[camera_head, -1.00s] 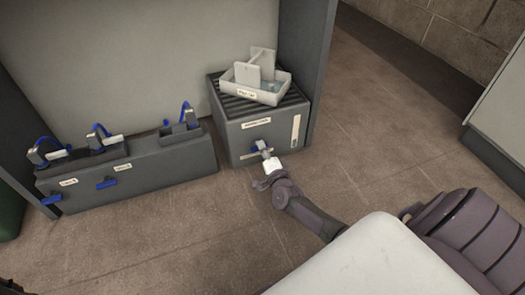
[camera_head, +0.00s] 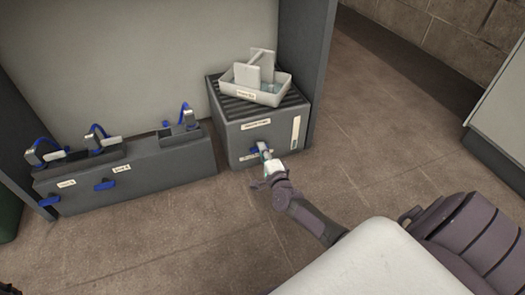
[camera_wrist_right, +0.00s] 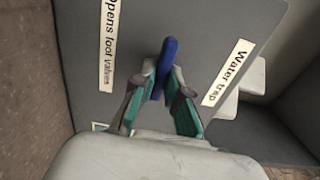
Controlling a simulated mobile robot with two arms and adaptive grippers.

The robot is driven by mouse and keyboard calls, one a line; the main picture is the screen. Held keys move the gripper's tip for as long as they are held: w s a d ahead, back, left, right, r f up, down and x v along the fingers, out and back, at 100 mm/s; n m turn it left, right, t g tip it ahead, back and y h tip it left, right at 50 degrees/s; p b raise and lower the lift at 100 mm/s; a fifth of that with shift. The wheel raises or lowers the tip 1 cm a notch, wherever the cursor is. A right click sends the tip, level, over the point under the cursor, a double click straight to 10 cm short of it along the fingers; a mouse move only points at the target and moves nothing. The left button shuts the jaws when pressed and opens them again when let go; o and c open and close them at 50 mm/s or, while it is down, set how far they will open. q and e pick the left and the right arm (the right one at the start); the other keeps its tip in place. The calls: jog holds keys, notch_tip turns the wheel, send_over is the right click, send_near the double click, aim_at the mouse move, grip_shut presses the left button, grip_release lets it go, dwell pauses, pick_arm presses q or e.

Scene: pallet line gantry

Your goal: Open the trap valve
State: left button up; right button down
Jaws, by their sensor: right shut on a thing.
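The water trap is a grey box (camera_head: 238,137) with a slatted top, standing at the cabinet's right side. A blue valve handle (camera_head: 256,149) sticks out low on its front. My right gripper (camera_head: 265,155) is at this handle. In the right wrist view, the two teal-padded fingers (camera_wrist_right: 160,103) are shut on the blue handle (camera_wrist_right: 167,58), which stands up between them. A "Water trap" label (camera_wrist_right: 227,72) is to its right and an "Opens foot valves" label (camera_wrist_right: 108,45) to its left. My left gripper is not in view.
A pale tray (camera_head: 272,96) with upright plates rests on the box. A low grey bench (camera_head: 140,162) to the left carries blue-hosed fittings and two blue handles on its front. Open floor (camera_head: 170,235) lies in front. A pale cabinet (camera_head: 500,125) stands at right.

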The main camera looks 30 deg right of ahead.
jog(key=c, duration=1.2)
grip_release()
jog(key=shift+f, duration=0.1)
